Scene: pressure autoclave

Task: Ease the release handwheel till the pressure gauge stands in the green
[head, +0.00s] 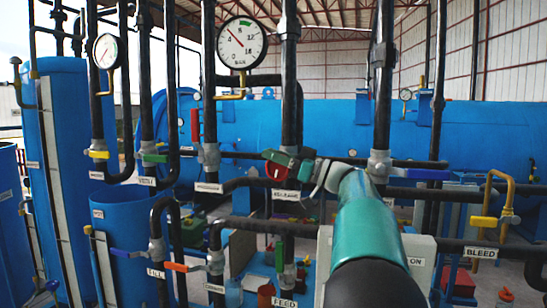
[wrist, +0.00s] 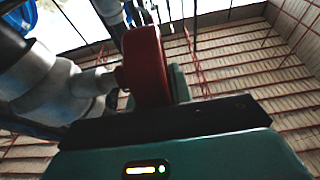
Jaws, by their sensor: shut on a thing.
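The red release handwheel (head: 278,170) sits on a dark upright pipe, above a white label that seems to read RELEASE. My gripper (head: 286,164) is at this wheel, shut on its rim, and partly covers it. In the wrist view the red wheel (wrist: 147,65) stands edge-on at the jaws, with a grey valve body (wrist: 50,90) to its left. The round white pressure gauge (head: 241,43) is above and left of the wheel. Its red needle points to the upper left, left of the small green band at the top of the dial.
A second gauge (head: 106,51) hangs at the left; its reading is too small to tell. Dark pipes with coloured lever handles surround my arm, among them a blue lever (head: 420,174) and a yellow bleed handle (head: 484,222). A blue vessel (head: 330,125) lies behind.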

